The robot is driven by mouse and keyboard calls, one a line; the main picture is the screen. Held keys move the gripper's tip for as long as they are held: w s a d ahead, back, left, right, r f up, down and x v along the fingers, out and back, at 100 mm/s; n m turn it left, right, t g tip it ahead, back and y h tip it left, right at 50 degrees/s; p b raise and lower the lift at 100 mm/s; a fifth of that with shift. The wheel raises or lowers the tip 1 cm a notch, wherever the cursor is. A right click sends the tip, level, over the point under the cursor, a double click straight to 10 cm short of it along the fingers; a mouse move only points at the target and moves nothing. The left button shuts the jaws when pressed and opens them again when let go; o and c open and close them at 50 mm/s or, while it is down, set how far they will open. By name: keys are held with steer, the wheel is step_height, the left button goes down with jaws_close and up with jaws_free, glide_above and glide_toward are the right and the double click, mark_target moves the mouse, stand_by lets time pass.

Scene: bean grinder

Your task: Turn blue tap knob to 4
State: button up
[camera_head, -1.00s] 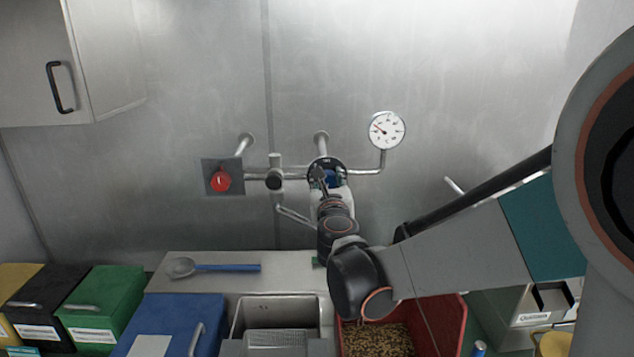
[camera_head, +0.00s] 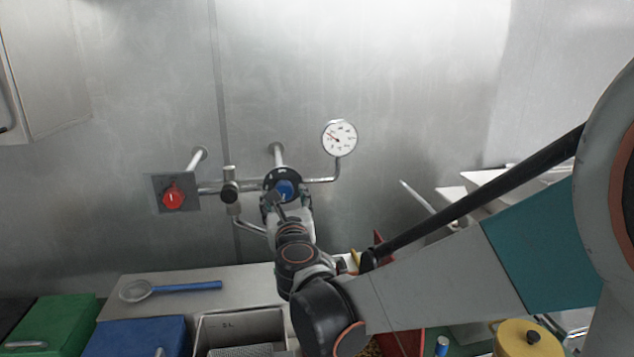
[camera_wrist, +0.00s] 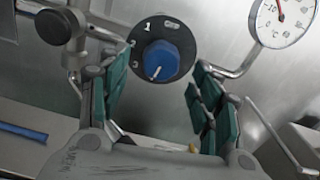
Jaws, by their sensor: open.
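The blue tap knob (camera_head: 285,188) sits on a round black dial plate on the pipe at the back wall. In the wrist view the blue knob (camera_wrist: 161,61) carries a white pointer mark toward its lower left. The black dial (camera_wrist: 143,40) shows a white 1 at its top left; some other marks are too small or hidden to read. My gripper (camera_head: 284,199) is just in front of the dial in the head view. In the wrist view my gripper (camera_wrist: 160,80) is open, with one teal-padded finger at each side, apart from the knob.
A red knob (camera_head: 173,196) on a grey plate and a black valve knob (camera_head: 229,191) are to the left. A round gauge (camera_head: 340,138) stands up to the right. Below are a steel counter with a blue-handled scoop (camera_head: 185,287), a sink and bins.

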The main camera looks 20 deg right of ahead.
steer(key=s+a, duration=0.1)
steer(key=s, duration=0.6)
steer(key=shift+a, duration=0.2)
steer(key=s+d+f+m+g+h+b, duration=0.2)
steer(key=s+d+f+m+g, duration=0.55)
steer(key=m, duration=1.15)
steer(key=s+a+f+m+g+y+b, duration=0.1)
steer(key=s+a+f+m+y, duration=0.1)
steer(key=s+f+m, duration=0.2)
steer(key=s+a+f+m+g+y+b, duration=0.1)
steer(key=s+a+f+m+g+y, duration=0.1)
steer(key=s+m, duration=0.9)
step_height(320, 180, down, 3)
steer(key=shift+a+r+m+y, duration=0.2)
steer(key=shift+a+m+y, duration=0.3)
steer(key=shift+m+y, duration=0.15)
